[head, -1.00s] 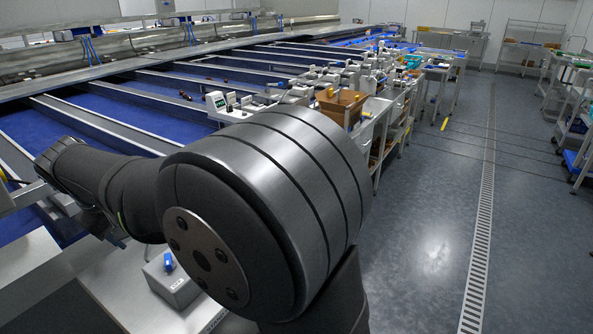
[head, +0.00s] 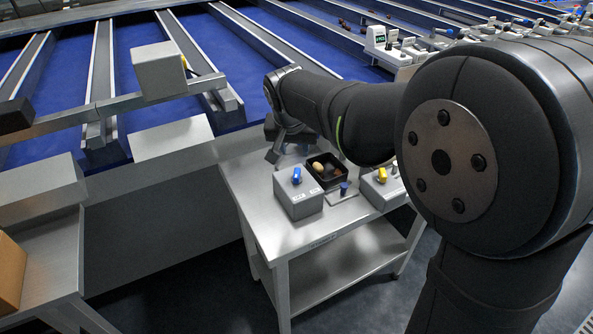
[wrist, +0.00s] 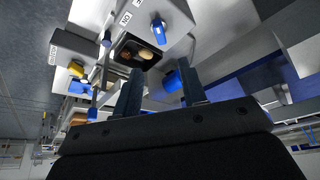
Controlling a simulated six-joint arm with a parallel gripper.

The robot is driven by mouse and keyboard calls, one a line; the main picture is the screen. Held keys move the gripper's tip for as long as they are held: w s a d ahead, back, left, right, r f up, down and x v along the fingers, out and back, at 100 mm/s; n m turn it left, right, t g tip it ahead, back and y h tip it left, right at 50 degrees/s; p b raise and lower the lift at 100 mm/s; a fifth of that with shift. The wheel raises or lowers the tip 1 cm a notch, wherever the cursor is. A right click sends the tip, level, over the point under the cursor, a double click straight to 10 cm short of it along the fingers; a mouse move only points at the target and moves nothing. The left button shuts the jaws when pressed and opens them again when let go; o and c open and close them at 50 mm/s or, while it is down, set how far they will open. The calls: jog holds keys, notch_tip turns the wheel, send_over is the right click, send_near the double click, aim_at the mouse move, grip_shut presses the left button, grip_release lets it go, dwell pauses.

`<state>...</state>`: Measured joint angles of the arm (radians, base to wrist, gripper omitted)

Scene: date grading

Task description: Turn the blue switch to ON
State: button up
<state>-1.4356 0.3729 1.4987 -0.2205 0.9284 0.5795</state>
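The blue switch (head: 296,176) sits on top of a grey box (head: 299,200) with two small labels on its front, on the metal table. It also shows near the top of the wrist view (wrist: 157,27), where one label on the box appears to read ON. I cannot tell which label the knob points to. My gripper (head: 283,142) is behind the box in the head view, partly hidden and apart from the switch. In the wrist view, the two dark fingers of my gripper (wrist: 160,80) stand apart with nothing held.
A black tray (head: 313,176) holding dates is behind and right of the switch box. A small blue-topped lever (head: 343,188) and a box with a yellow switch (head: 382,175) stand to the right. The metal table (head: 262,208) has bare room at its front left.

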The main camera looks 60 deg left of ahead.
aim_at(297, 173)
jog(key=x, duration=1.3)
jog(key=shift+c, duration=0.5)
grip_shut()
